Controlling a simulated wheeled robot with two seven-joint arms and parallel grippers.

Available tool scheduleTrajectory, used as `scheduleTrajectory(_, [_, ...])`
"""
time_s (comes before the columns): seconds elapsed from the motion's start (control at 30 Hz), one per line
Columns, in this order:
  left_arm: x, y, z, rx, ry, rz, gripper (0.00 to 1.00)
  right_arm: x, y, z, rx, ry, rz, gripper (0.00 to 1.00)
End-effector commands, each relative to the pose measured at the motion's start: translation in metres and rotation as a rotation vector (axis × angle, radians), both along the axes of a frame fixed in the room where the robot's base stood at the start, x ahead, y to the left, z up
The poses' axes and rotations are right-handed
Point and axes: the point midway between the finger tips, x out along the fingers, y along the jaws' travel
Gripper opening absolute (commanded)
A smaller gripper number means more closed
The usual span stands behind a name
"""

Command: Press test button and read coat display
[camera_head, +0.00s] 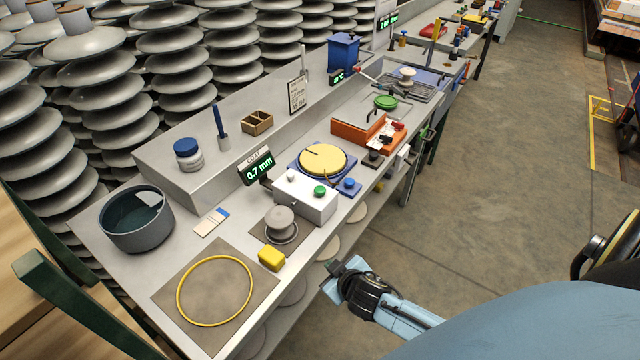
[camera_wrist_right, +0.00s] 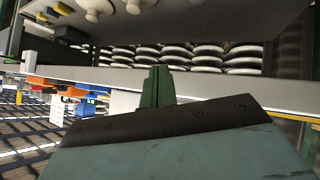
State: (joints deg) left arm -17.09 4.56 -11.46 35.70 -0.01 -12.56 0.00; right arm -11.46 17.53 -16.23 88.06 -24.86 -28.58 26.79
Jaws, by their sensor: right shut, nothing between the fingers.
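The coat display (camera_head: 257,167) stands on the bench and shows green digits reading 0.7 mm. In front of it is a white box (camera_head: 305,196) with a green button (camera_head: 320,191) and a pale knob on top. A blue button (camera_head: 349,184) sits on a small blue block just to the right. A grey insulator piece (camera_head: 280,222) stands on a mat beside the white box. My right gripper (camera_head: 338,272) is shut and empty, off the front edge of the bench, apart from the box and buttons. My left gripper is not in view.
A yellow block (camera_head: 271,258) lies near the bench's front edge, close to my right gripper. A yellow ring (camera_head: 214,291) lies on a mat, with a grey pot (camera_head: 136,219) behind. A round yellow disc (camera_head: 322,160) sits behind the white box. Open floor (camera_head: 440,230) lies right.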

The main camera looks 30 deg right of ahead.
Motion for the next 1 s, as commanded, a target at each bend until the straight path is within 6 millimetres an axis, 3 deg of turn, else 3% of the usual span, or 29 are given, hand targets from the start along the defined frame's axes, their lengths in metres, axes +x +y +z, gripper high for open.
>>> scheduleTrajectory(0.03, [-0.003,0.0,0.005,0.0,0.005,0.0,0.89,0.018,0.002,0.038,-0.005,-0.072,0.006,0.0])
scheduleTrajectory(0.1, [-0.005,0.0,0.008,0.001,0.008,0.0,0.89,0.039,0.005,0.083,-0.009,-0.176,0.02,0.0])
scheduleTrajectory(0.27, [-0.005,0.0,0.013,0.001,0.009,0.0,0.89,0.095,0.018,0.179,-0.021,-0.466,0.178,0.0])
scheduleTrajectory(0.33, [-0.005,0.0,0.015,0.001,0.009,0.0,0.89,0.12,0.03,0.219,-0.034,-0.587,0.347,0.0])
scheduleTrajectory(0.4, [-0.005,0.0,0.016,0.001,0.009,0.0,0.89,0.135,0.042,0.244,-0.05,-0.635,0.542,0.0])
scheduleTrajectory(0.53, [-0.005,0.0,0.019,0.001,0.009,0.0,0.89,0.147,0.039,0.258,-0.115,-0.529,0.851,0.0])
scheduleTrajectory(0.63, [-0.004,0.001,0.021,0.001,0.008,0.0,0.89,0.151,0.011,0.253,-0.19,-0.345,0.972,0.0])
scheduleTrajectory(0.8, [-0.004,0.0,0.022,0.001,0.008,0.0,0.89,0.151,-0.049,0.245,-0.288,-0.068,0.989,0.0])
scheduleTrajectory(1.0, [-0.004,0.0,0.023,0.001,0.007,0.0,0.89,0.149,-0.073,0.243,-0.319,0.03,0.964,0.0])
